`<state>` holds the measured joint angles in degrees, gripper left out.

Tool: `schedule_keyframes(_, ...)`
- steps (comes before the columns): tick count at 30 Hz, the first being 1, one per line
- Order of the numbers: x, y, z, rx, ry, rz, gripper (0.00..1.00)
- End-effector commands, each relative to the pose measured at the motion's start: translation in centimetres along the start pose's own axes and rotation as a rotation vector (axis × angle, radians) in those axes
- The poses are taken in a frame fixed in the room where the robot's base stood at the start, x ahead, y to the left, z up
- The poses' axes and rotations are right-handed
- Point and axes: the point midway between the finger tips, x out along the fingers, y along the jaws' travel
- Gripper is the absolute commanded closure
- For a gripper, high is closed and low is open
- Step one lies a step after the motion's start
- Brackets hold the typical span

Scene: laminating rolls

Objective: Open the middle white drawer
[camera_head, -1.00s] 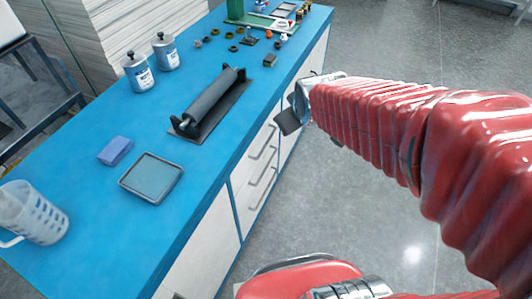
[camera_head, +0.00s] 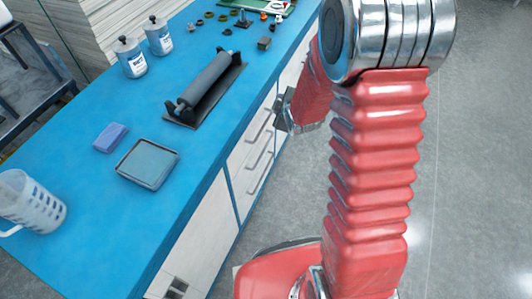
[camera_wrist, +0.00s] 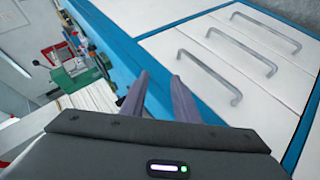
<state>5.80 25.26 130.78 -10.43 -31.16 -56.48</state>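The middle white drawer (camera_wrist: 241,52) is in the side of the blue-topped bench, between an upper and a lower drawer, each with a grey bar handle. It also shows in the head view (camera_head: 261,150). All three drawer fronts look flush and shut. My gripper (camera_wrist: 159,76) has its two dark fingers apart with nothing between them. In the wrist view the fingers are beside the upper drawer's handle (camera_wrist: 209,76), over the bench edge, apart from the middle handle. In the head view my gripper (camera_head: 284,112) is beside the drawers' far end, partly hidden by my arm.
The blue bench top (camera_head: 100,205) holds a roller on a dark plate (camera_head: 207,90), a grey tray (camera_head: 148,164), a blue sponge (camera_head: 110,137), two cans (camera_head: 130,57) and a white jug (camera_head: 32,200). Grey floor (camera_head: 470,180) is clear to the right.

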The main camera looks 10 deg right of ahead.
Motion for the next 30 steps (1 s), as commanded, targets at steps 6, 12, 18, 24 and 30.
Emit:
schedule_keyframes(6, 3.8, -3.1, 1.6, -0.122, 0.050, 0.036, 0.72)
schedule_keyframes(12, 6.4, -6.0, 3.0, -0.227, 0.095, 0.081, 0.72)
schedule_keyframes(18, 8.2, -9.1, 4.3, -0.317, 0.134, 0.127, 0.72)
schedule_keyframes(24, 9.3, -12.4, 5.7, -0.395, 0.165, 0.174, 0.72)
schedule_keyframes(30, 9.8, -15.9, 7.2, -0.469, 0.190, 0.229, 0.72)
